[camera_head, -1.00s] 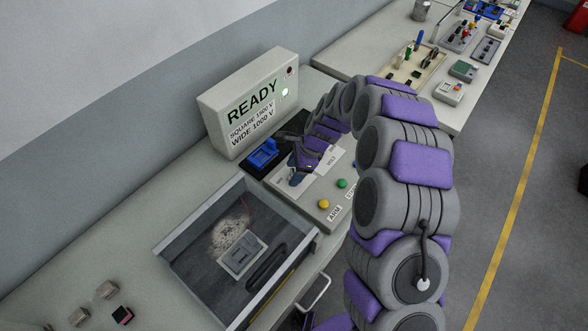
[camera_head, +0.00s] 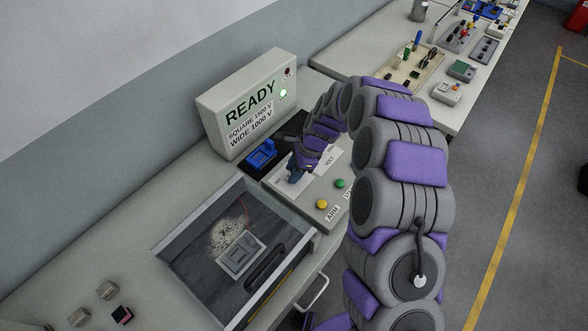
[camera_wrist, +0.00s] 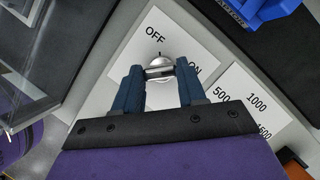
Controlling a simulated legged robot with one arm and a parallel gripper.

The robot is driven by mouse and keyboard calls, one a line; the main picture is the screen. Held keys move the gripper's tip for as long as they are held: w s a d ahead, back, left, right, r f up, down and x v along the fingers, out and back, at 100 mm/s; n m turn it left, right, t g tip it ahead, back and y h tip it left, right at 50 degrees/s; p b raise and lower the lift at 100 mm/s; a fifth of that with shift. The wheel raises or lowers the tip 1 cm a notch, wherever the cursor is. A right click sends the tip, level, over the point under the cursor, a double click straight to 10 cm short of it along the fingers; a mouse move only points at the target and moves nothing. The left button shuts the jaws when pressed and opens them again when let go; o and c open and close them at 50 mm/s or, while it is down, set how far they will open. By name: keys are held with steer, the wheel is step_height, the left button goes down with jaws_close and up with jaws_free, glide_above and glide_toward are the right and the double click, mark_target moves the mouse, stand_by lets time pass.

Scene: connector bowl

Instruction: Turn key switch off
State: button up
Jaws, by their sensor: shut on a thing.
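The key switch (camera_wrist: 161,64) is a round silver switch on a white plate marked OFF and ON in the wrist view. A bar-shaped grip across it lies between my fingertips. My gripper (camera_wrist: 160,72) has blue fingers shut on this grip from both sides. In the head view my gripper (camera_head: 295,174) is at the white label plate at the left end of the control panel (camera_head: 311,205). The key switch is hidden there behind my fingers. The exact angle of the switch is hard to tell.
A READY box (camera_head: 250,105) with a lit green lamp stands behind the panel. A blue fixture (camera_head: 262,153) sits beside my gripper. An open drawer or tray (camera_head: 190,220) lies in front.

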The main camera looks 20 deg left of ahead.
steer(key=n+p, duration=0.1)
steer(key=n+g, duration=0.1)
steer(key=n, duration=0.1)
steer(key=shift+w+a+r+n+h+p, duration=0.1)
steer(key=shift+w+a+n+h+p, duration=0.05)
steer(key=shift+n+h+p, duration=0.2)
steer(key=n+h+p, duration=0.1)
steer(key=n, duration=0.1)
steer(key=n+g, duration=0.1)
steer(key=n, duration=0.1)
steer(key=shift+w+a+n+h+p, duration=0.1)
steer(key=shift+a+n+h+p, duration=0.05)
steer(key=shift+n+h+p, duration=0.15)
steer(key=n+h+p, duration=0.1)
steer(key=n, duration=0.2)
steer(key=shift+a+n+h, duration=0.1)
steer(key=shift+n+h, duration=0.15)
steer(key=n+h+p, duration=0.1)
steer(key=n+h, duration=0.1)
steer(key=n, duration=0.3)
steer(key=shift+a, duration=0.15)
steer(key=shift+n, duration=0.4)
steer(key=o, duration=1.1)
steer(key=shift+a, duration=0.1)
steer(key=shift+c, duration=0.2)
